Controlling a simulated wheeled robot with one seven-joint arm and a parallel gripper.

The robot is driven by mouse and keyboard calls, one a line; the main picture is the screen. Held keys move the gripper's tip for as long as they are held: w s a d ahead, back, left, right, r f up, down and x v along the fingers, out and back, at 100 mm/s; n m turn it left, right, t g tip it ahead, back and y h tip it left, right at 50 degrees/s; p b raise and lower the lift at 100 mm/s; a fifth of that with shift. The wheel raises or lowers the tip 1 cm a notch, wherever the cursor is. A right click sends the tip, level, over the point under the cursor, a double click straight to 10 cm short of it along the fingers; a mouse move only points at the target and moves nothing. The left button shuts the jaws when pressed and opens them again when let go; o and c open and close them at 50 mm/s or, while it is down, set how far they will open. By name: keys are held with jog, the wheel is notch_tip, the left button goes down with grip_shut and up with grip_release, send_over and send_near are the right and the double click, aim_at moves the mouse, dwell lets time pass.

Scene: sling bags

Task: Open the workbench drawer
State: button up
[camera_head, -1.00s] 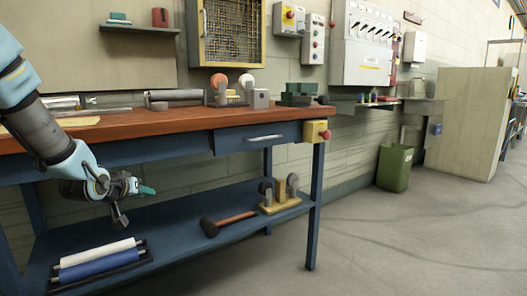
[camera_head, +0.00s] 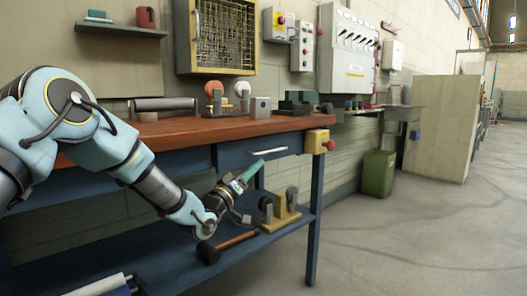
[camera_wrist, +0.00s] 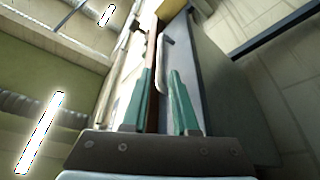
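The blue workbench drawer (camera_head: 230,156) sits under the right end of the wooden bench top and looks shut. Its pale bar handle (camera_head: 268,151) runs across its front. My gripper (camera_head: 250,172) is in front of and just below the drawer front, its green fingers pointing up toward the handle. In the wrist view the handle (camera_wrist: 168,62) lies beyond the fingertips, in line with the space between them. The two green fingers (camera_wrist: 163,82) are apart with nothing between them, and they do not appear to touch the handle.
The workbench (camera_head: 190,131) holds a grinder and other tools. A yellow box with a red button (camera_head: 318,142) is on the bench's right corner. On the lower shelf lie a mallet (camera_head: 228,244) and a yellow stand (camera_head: 279,214). Open floor (camera_head: 410,235) lies to the right.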

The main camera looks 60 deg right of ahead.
aim_at(272, 151)
jog(key=x, duration=1)
jog(key=shift+d+b, duration=0.25)
jog(key=shift+b, duration=0.15)
jog(key=shift+c, duration=0.2)
grip_shut()
dwell(0.8)
